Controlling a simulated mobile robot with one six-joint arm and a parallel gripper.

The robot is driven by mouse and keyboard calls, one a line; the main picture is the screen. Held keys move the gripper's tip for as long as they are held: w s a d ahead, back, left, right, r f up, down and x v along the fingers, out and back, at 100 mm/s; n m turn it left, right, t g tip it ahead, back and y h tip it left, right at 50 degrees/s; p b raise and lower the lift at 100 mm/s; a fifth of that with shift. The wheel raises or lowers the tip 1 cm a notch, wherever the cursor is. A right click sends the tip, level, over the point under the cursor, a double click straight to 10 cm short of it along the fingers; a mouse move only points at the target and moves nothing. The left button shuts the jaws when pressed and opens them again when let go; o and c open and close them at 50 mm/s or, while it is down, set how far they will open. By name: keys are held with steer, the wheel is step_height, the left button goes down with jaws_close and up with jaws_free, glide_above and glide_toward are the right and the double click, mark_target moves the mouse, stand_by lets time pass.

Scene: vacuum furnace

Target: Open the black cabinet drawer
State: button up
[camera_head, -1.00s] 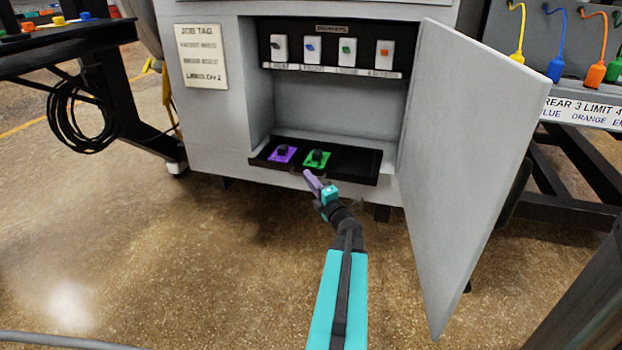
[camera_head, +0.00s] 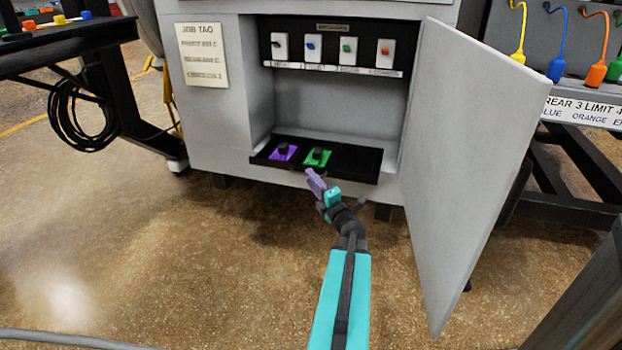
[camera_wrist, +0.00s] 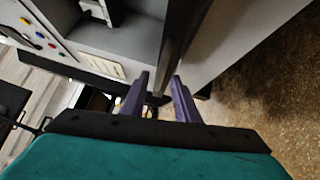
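The black drawer (camera_head: 358,162) is a shallow tray low in the open grey cabinet. It carries a purple piece (camera_head: 283,152) and a green piece (camera_head: 317,157), each with a dark knob; its right part is bare. My gripper (camera_head: 313,180), with purple fingers, is at the drawer's front edge, just below the green piece. In the wrist view my gripper (camera_wrist: 160,88) has its fingers apart, with a dark strip, seemingly the drawer front (camera_wrist: 182,40), running down toward the gap. I cannot tell whether the fingers touch the drawer or a handle.
The grey cabinet door (camera_head: 465,150) stands wide open to the right of my arm. Switches (camera_head: 347,48) line the cabinet's upper panel. A black cart (camera_head: 120,90) stands left, and a bench with coloured cables (camera_head: 590,110) right. The floor in front is clear.

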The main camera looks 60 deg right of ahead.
steer(key=p+v, duration=0.8)
steer(key=v, duration=0.4)
steer(key=shift+s, duration=0.2)
steer(key=shift+a, duration=0.1)
steer(key=shift+w, duration=0.1)
stand_by(0.6)
